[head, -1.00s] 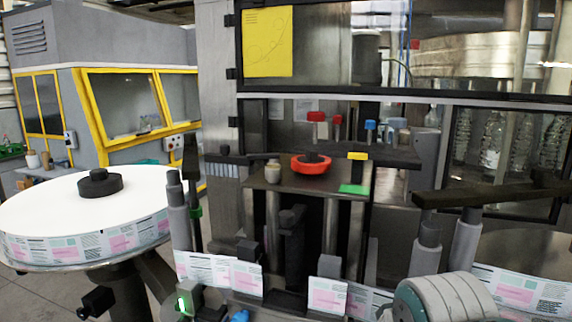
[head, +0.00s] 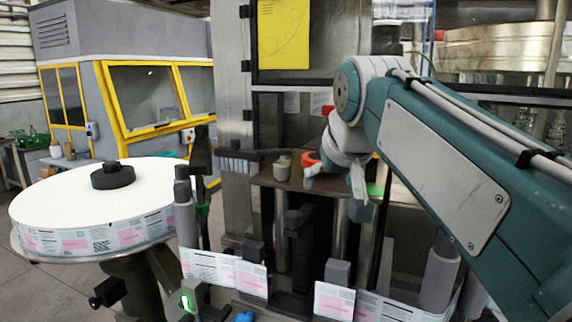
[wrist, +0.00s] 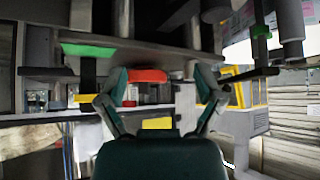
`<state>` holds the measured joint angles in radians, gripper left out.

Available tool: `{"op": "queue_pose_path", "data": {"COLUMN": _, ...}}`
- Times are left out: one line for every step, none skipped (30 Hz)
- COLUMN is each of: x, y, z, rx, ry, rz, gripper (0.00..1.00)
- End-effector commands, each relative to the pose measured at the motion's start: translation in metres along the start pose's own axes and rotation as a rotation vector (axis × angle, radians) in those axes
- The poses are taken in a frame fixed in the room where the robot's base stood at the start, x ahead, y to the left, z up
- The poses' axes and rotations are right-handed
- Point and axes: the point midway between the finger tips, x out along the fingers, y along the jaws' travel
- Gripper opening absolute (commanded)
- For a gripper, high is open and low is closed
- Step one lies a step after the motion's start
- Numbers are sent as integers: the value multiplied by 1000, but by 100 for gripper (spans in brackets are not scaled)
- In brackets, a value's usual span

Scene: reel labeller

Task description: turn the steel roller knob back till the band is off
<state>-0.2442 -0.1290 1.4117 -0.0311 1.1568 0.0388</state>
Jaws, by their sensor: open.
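A small steel-grey, knob-like piece (head: 282,166) stands on the brown machine shelf (head: 268,178), left of a red ring (head: 310,158). I cannot tell for sure that it is the roller knob. A printed label band (head: 205,267) runs across the machine front past grey upright rollers (head: 186,222). My gripper (head: 336,182) is over the shelf, right of the grey piece and apart from it, partly hiding the red ring. In the wrist view my gripper (wrist: 160,76) is open, its fingers spread with nothing held. A red part (wrist: 148,76) shows beyond, between them.
A white label reel (head: 60,200) with a black hub stands at the left. A green pad (head: 375,190) lies right of my gripper, and shows in the wrist view (wrist: 88,51). A dark lever post (head: 200,155) stands left of the shelf. A yellow-framed booth (head: 140,100) is behind.

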Motion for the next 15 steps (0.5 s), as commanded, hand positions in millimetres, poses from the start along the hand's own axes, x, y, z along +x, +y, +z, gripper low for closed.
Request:
{"op": "queue_pose_path", "data": {"x": 1, "y": -8, "z": -16, "rx": -10, "ry": 11, "rz": -9, "gripper": 85}}
{"op": "queue_pose_path", "data": {"x": 0, "y": -12, "z": -24, "rx": -16, "ry": 17, "rz": -14, "gripper": 85}}
{"op": "queue_pose_path", "data": {"x": 0, "y": -16, "z": -35, "rx": -21, "ry": 28, "rz": -20, "gripper": 85}}
{"op": "queue_pose_path", "data": {"x": -1, "y": -20, "z": -43, "rx": -26, "ry": 35, "rz": -25, "gripper": 85}}
{"op": "queue_pose_path", "data": {"x": -1, "y": -24, "z": -50, "rx": -30, "ry": 41, "rz": -29, "gripper": 85}}
{"op": "queue_pose_path", "data": {"x": -2, "y": -29, "z": -59, "rx": -36, "ry": 50, "rz": -35, "gripper": 85}}
{"op": "queue_pose_path", "data": {"x": -2, "y": -32, "z": -65, "rx": -39, "ry": 56, "rz": -39, "gripper": 85}}
{"op": "queue_pose_path", "data": {"x": -2, "y": -35, "z": -70, "rx": -42, "ry": 62, "rz": -42, "gripper": 85}}
{"op": "queue_pose_path", "data": {"x": -3, "y": -38, "z": -76, "rx": -45, "ry": 67, "rz": -47, "gripper": 85}}
{"op": "queue_pose_path", "data": {"x": -3, "y": -40, "z": -79, "rx": -47, "ry": 72, "rz": -50, "gripper": 85}}
{"op": "queue_pose_path", "data": {"x": -4, "y": -42, "z": -82, "rx": -49, "ry": 76, "rz": -52, "gripper": 85}}
{"op": "queue_pose_path", "data": {"x": -4, "y": -43, "z": -85, "rx": -51, "ry": 79, "rz": -54, "gripper": 85}}
{"op": "queue_pose_path", "data": {"x": -4, "y": -44, "z": -87, "rx": -51, "ry": 82, "rz": -56, "gripper": 85}}
{"op": "queue_pose_path", "data": {"x": -4, "y": -45, "z": -88, "rx": -52, "ry": 82, "rz": -56, "gripper": 85}}
{"op": "queue_pose_path", "data": {"x": -3, "y": -45, "z": -88, "rx": -52, "ry": 83, "rz": -57, "gripper": 85}}
